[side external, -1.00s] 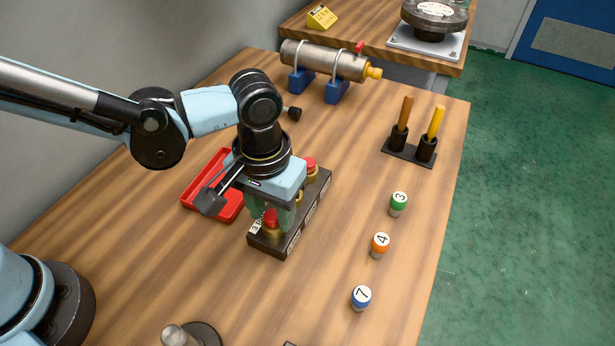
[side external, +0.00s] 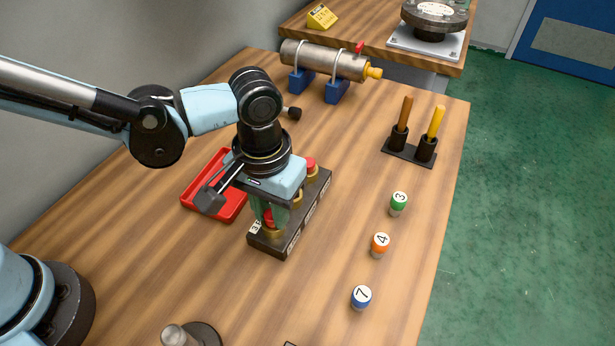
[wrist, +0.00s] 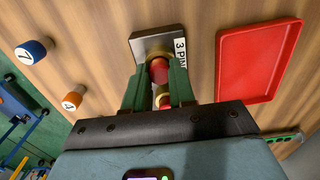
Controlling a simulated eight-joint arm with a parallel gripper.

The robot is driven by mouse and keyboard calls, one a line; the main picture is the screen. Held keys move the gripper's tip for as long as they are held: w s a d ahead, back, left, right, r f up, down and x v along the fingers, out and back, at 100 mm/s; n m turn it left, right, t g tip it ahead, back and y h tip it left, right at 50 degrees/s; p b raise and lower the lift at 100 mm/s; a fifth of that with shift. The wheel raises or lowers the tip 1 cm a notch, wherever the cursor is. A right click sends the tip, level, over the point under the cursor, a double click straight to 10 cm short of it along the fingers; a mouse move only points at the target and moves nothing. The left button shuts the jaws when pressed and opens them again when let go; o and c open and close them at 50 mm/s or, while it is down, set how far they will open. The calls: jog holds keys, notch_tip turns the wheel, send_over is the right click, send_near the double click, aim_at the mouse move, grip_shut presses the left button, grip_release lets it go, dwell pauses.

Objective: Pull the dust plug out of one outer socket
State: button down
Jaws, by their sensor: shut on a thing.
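A dark socket block (side external: 275,245) with brass sockets and a "3 PIN" label stands on the bench; it also shows in the wrist view (wrist: 152,44). A red dust plug (wrist: 159,72) sits in the outer socket at the block's near end. My gripper (side external: 266,215) points down over that end, its green fingers (wrist: 158,84) shut on this red plug, which is still at its brass socket. A second red plug (side external: 309,164) sits in the outer socket at the far end. The middle socket is partly hidden by my gripper.
A red tray (side external: 229,207) lies just left of the block. Numbered plugs, green (side external: 399,203), orange (side external: 380,244) and blue (side external: 361,297), stand to the right. A black holder (side external: 409,153) with two upright handles and a clamped metal cylinder (side external: 325,60) stand farther back.

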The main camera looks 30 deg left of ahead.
jog(key=shift+r, duration=0.6)
jog(key=shift+r, duration=1.8)
